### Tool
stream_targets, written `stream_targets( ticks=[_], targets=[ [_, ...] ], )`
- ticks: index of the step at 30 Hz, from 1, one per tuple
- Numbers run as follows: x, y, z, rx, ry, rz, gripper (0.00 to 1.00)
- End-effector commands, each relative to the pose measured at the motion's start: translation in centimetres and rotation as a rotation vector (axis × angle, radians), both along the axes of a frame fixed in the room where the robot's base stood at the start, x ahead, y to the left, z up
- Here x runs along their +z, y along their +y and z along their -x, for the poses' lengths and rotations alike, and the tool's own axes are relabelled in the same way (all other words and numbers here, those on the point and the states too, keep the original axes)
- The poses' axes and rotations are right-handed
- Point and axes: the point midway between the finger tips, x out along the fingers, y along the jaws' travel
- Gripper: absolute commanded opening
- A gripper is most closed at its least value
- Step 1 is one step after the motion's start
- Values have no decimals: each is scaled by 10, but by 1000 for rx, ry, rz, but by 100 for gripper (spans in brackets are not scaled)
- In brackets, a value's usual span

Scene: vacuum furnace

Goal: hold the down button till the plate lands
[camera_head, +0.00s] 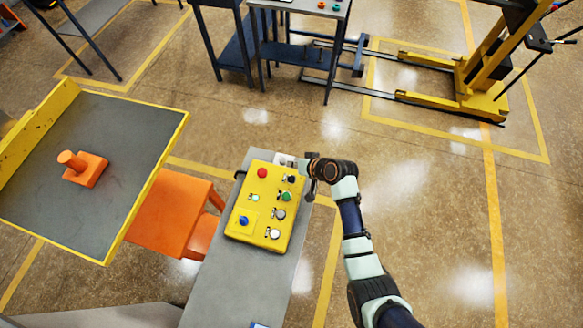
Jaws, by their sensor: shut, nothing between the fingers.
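A yellow control panel (248,207) lies on a narrow grey bench. It carries a red button (262,172), a green button (286,196), a blue button (243,220), two pale buttons (276,224) and a black knob (291,180). Their labels are too small to read, so I cannot tell which is down. My gripper (311,190) is shut and empty by the panel's upper right corner; whether it touches anything is unclear. A large grey plate (110,135) with yellow edges stands at the left. I cannot tell its height above the floor.
An orange block with a peg (85,168) sits on the grey plate. An orange box-like body (170,212) stands between plate and bench (225,285). A dark-legged table (300,20) and a yellow lift truck (480,85) stand behind. The floor right of my arm is clear.

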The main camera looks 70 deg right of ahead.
Motion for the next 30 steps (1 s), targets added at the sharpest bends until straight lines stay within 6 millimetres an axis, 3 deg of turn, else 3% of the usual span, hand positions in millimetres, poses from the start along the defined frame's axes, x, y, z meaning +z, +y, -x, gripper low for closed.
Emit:
stream_targets(
  ticks=[18,30],
  targets=[
    [-80,0,0,1,1,-1,0],
    [-86,0,0,1,0,1,0]
  ],
)
